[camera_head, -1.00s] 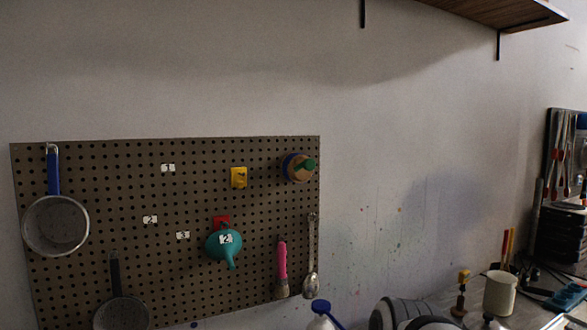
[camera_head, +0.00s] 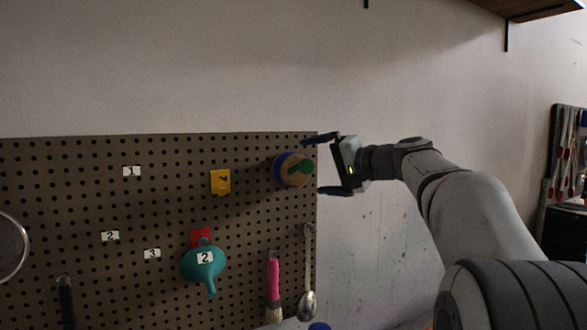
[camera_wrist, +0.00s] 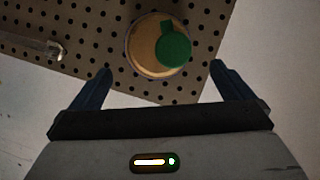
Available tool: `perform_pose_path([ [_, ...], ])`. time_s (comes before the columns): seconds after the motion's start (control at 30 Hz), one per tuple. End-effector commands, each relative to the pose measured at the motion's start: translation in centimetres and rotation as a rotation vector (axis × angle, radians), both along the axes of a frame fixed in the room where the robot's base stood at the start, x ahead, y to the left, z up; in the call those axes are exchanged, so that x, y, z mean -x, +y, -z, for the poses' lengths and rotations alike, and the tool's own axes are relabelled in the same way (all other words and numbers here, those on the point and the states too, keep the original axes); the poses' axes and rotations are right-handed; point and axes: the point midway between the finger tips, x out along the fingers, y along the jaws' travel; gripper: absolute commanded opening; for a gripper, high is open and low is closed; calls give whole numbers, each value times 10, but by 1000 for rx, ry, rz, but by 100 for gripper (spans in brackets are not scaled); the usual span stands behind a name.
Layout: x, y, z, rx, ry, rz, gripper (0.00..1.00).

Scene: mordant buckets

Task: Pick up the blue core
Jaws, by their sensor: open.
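The blue core (camera_head: 279,168) hangs near the upper right edge of the pegboard in the head view. It is round, with a blue side and a tan face, and a green piece (camera_head: 301,166) sits across that face. My gripper (camera_head: 317,165) is open and empty just to its right, one finger higher and one lower. In the wrist view the core's tan face (camera_wrist: 142,52) is ahead of my gripper (camera_wrist: 161,69), beyond the fingertips and roughly centred between them. The fingers appear apart from it. The core's back is hidden.
The pegboard (camera_head: 100,200) also holds a yellow hook (camera_head: 220,182), a teal funnel (camera_head: 200,264), a pink-handled brush (camera_head: 273,285) and a metal spoon (camera_head: 308,275). A wooden shelf (camera_head: 540,10) is at upper right.

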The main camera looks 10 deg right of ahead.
Motion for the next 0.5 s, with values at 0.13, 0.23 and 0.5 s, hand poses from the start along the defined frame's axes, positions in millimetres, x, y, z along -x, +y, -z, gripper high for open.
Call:
perform_pose_path([
  [0.13, -20, 9, -2, -1, 4, 3, 100],
  [0.23, -31, 17, 2, 0, 2, 4, 100],
  [0.5, -40, 22, 7, 1, 1, 9, 100],
])
